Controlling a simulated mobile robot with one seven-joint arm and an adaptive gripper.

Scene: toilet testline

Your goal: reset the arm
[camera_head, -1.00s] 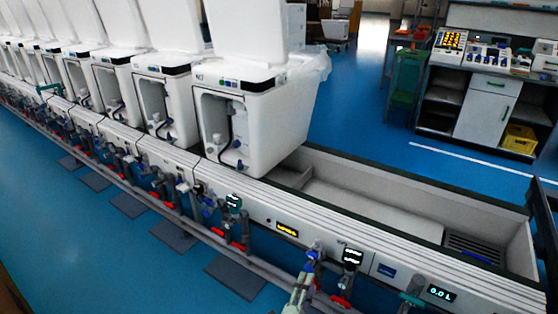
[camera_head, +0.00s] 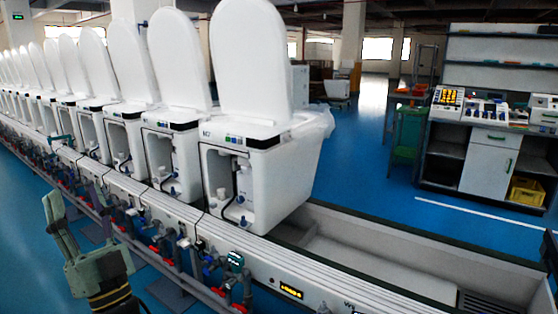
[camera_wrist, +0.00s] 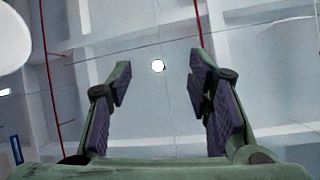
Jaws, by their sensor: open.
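My gripper (camera_head: 75,215) is at the lower left in the head view, raised in front of the test line with its fingers pointing up. It is open and empty. In the wrist view its two fingers with dark ribbed pads (camera_wrist: 160,95) stand wide apart, with nothing between them. Behind them the wrist view shows the pale ceiling (camera_wrist: 150,30) with a round bright light (camera_wrist: 157,66) and red pipes. The gripper appears apart from the line, though its exact distance from the pipes cannot be told.
A row of white toilets (camera_head: 265,170) with raised lids stands on the long bench. Valves and pipes (camera_head: 235,265) run along its front side. An empty trough (camera_head: 385,265) lies at the right. A workstation (camera_head: 490,160) with shelves stands at the back right. Blue floor (camera_head: 375,200) is clear between.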

